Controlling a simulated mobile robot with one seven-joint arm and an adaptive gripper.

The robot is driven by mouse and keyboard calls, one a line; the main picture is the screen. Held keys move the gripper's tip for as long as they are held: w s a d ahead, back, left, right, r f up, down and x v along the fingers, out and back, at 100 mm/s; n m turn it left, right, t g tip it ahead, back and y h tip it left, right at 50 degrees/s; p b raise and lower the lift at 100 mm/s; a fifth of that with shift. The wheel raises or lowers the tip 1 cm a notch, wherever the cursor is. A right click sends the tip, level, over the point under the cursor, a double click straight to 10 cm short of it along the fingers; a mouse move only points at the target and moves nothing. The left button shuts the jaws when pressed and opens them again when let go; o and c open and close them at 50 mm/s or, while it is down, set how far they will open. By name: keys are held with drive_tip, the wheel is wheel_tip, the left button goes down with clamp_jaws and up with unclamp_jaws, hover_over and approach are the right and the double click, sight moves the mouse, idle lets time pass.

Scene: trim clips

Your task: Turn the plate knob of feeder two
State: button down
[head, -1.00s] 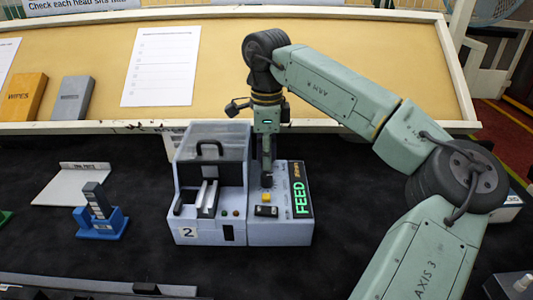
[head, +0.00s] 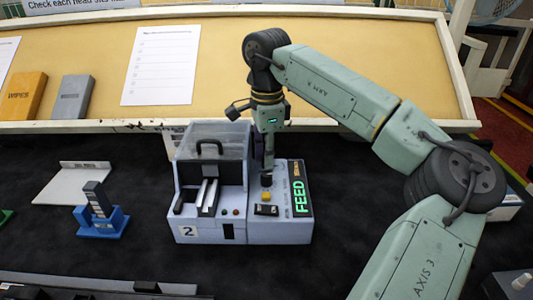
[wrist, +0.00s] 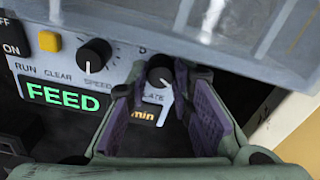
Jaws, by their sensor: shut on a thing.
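Feeder two (head: 185,218) is a pale grey-blue machine with a "2" label and a clear lid, standing on the dark bench. Its right-hand panel carries a green FEED display (head: 301,197). In the wrist view the plate knob (wrist: 160,68) is a black round knob with a white pointer mark, above the partly covered "PLATE" lettering. My gripper (wrist: 159,80) has its purple-padded fingers on either side of this knob, shut on it. In the head view my gripper (head: 267,172) reaches down to the back of the panel, and the knob is hidden there.
The black speed knob (wrist: 95,55) sits just left of the plate knob. A yellow button (wrist: 49,41) and a black switch (head: 266,210) are on the same panel. The clear lid (head: 212,140) rises close beside my gripper. A blue holder (head: 102,222) stands at left.

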drive_tip(key=c, duration=1.4)
unclamp_jaws()
wheel_tip(320, 180, up, 12)
drive_tip(key=shift+r, duration=0.1)
drive_tip(key=shift+s, duration=0.1)
